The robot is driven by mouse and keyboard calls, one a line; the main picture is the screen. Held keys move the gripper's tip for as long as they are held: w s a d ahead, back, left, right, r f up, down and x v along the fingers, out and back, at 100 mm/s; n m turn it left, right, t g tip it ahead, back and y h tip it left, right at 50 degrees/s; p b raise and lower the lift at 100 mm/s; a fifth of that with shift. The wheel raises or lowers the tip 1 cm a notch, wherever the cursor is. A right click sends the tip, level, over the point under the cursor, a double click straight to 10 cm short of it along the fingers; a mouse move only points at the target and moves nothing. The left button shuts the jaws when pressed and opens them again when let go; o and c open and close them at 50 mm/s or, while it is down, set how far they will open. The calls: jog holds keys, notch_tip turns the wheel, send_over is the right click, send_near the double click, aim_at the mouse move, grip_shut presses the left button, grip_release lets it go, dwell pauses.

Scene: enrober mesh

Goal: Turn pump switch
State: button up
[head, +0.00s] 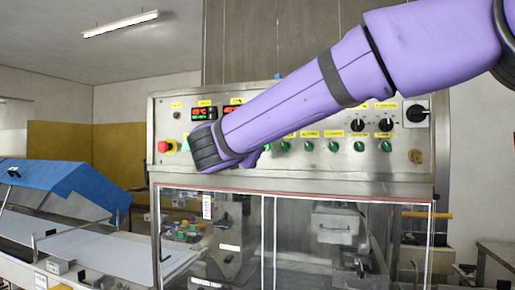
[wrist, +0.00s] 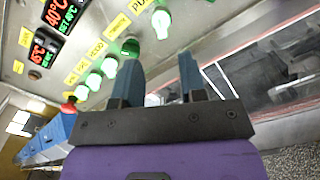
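A row of green switches (head: 333,146) with yellow labels runs along the steel control panel (head: 405,170) in the head view. My arm hides part of the row. In the wrist view, a green switch (wrist: 162,22) sits beside a label that starts with "PU" and is cut off by the top edge. My gripper (wrist: 159,66) is open, its two blue fingers apart with nothing between them. That switch lies just beyond the gap between the fingertips, and I see no contact. In the head view my wrist covers the fingers.
A red stop button (head: 164,147) is at the panel's left. Black knobs (head: 358,125) are at the right. Red displays (wrist: 58,13) show near the top left of the wrist view. Glass doors (head: 330,240) lie below the panel. A conveyor (head: 95,255) stands at the left.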

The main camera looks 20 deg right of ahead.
jog(key=x, duration=0.8)
jog(key=shift+w+d, duration=0.2)
jog(key=shift+d, duration=0.1)
jog(key=c, duration=0.7)
